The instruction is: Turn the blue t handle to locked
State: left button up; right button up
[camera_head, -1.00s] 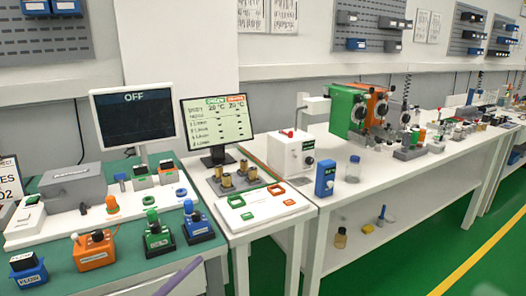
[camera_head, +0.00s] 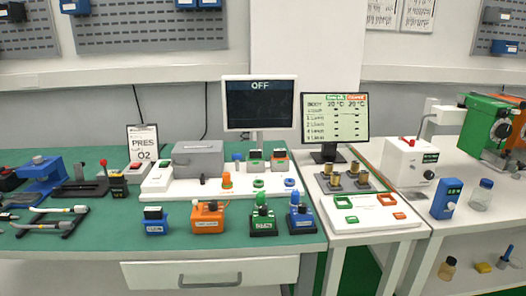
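Neither of my grippers is in the head view. No label or locked mark that I can read singles out a blue T handle. A blue block with a blue knob on top (camera_head: 301,214) stands at the front right of the green bench, beside a green block with a green knob (camera_head: 263,216). A small blue box with a black top (camera_head: 155,222) stands left of an orange block (camera_head: 208,217).
The green bench (camera_head: 105,245) has a bare strip along its front, above a drawer (camera_head: 210,274). A screen reading OFF (camera_head: 259,104) stands behind. A white table (camera_head: 370,234) with brass weights adjoins on the right. Metal tools (camera_head: 50,222) lie at the left.

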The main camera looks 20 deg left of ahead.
aim_at(236, 156)
jog(key=z, duration=1.6)
jog(key=i, duration=0.7)
jog(key=u, duration=2.7)
